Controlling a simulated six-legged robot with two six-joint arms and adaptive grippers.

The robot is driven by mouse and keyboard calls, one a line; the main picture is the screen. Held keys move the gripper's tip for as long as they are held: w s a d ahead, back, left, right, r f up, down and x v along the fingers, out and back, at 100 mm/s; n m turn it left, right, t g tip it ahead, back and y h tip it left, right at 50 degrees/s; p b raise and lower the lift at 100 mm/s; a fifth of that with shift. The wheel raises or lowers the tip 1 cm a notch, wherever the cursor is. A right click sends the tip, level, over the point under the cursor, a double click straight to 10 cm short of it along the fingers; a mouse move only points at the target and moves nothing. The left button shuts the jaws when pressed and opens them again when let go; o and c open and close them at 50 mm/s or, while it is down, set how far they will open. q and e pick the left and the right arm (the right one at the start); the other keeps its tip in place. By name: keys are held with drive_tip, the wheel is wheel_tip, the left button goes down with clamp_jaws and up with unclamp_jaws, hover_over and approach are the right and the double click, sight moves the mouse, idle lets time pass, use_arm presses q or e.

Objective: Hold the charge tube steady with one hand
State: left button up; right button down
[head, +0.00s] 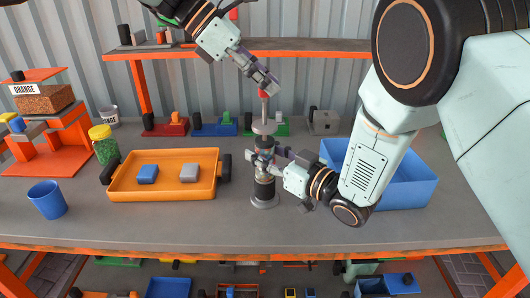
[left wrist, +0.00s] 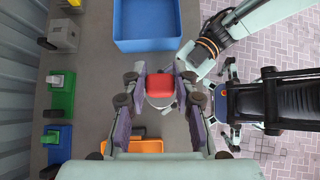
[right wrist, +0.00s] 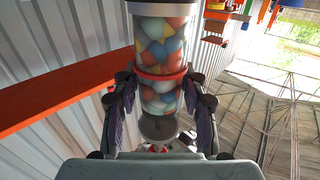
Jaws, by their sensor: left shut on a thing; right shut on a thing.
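The charge tube (right wrist: 160,48) is clear, filled with multicoloured pieces and banded in red. In the head view it stands upright on a black stand with a round grey foot (head: 264,204), and is partly hidden by my gripper. My right gripper (head: 272,160) is shut around the tube from the right; its fingers flank the tube in the right wrist view. Above the tube is a grey disc with a thin upright rod (head: 264,108) and a red knob (left wrist: 161,88) on top. My left gripper (head: 265,88) is shut on the red knob from above.
An orange tray (head: 165,190) with a blue and a grey block lies to the left. A blue bin (head: 405,185) stands behind my right arm. Several coloured fixtures line the back under an orange shelf (head: 300,46). A blue cup (head: 47,199) stands front left.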

use_arm(q)
clamp_jaws()
drive_tip(key=shift+f, duration=1.05)
drive_tip(key=shift+r, duration=1.2)
drive_tip(key=shift+f, duration=0.15)
